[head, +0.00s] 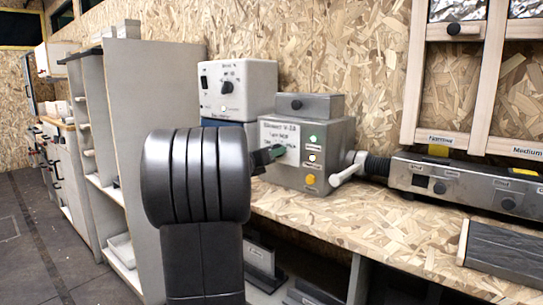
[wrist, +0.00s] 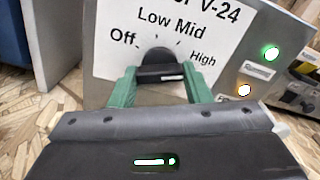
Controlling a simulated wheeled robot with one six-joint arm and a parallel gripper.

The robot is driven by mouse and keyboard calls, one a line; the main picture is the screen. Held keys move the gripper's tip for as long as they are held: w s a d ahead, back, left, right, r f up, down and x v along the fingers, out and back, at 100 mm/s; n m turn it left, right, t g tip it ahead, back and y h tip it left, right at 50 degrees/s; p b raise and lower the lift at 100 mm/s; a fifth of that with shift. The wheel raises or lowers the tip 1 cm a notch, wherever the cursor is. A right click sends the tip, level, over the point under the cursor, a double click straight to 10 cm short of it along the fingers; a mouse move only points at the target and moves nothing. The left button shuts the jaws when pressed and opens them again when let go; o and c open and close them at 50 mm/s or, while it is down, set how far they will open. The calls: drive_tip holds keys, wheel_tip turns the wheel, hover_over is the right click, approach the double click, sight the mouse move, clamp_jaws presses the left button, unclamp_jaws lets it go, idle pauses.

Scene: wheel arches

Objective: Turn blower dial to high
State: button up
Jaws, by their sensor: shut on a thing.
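The blower (head: 337,141) is a grey metal box with a white label reading "V-24" on its front, standing on the wooden bench. In the wrist view its black dial (wrist: 160,60) sits below the words Off, Low, Mid and High. My gripper (wrist: 160,80) has green fingers, one on each side of the dial, and is shut on it. A small white mark shows on the dial's near face, but I cannot tell which setting it points to. In the head view my gripper (head: 273,153) reaches the blower's front from the left, and the dial is hidden behind it.
A green lamp (wrist: 270,53) and an amber lamp (wrist: 244,90) glow right of the dial. A white lever (head: 347,169) and black hose (head: 377,166) join the blower's right side. A white-fronted box (head: 238,88) stands behind left. Grey shelving (head: 145,90) stands left of my arm.

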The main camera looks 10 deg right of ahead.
drive_tip(key=shift+f, duration=0.15)
drive_tip(key=o, duration=1)
drive_tip(key=p+v, duration=0.2)
drive_tip(key=v, duration=1.2)
drive_tip(key=shift+d+p, duration=0.1)
drive_tip(key=shift+p, duration=0.2)
drive_tip(key=b+x, duration=0.2)
drive_tip(key=x, duration=1.2)
